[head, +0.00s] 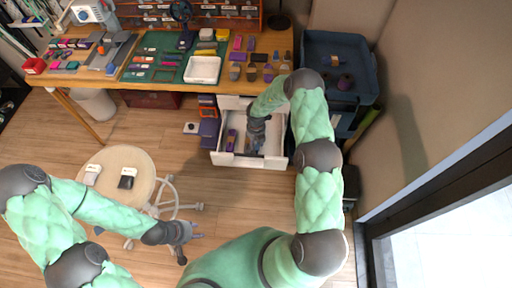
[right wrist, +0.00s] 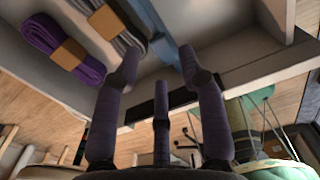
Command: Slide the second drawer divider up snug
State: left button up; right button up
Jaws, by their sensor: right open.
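The white drawer (head: 223,158) stands pulled out under the workbench. My right gripper (head: 257,137) reaches down into it and hides part of its inside. In the right wrist view, a narrow blue strip (right wrist: 168,42), apparently a divider, runs between the spread fingertips of my right gripper (right wrist: 160,68), which is open and empty. I cannot tell whether a finger touches the strip. A banded purple cord bundle (right wrist: 62,48) and a grey one (right wrist: 112,22) lie on its left side. A second divider is not clearly visible. My left gripper (head: 196,231) is open and empty near the stool.
The workbench (head: 135,85) carries a green mat, a white tray (head: 203,70) and several small cord bundles. A dark blue bin (head: 340,55) stands right of the drawer. A round stool (head: 117,165) holds two small items. Floor between stool and drawer is mostly clear.

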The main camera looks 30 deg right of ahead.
jog(key=shift+r, duration=2.45)
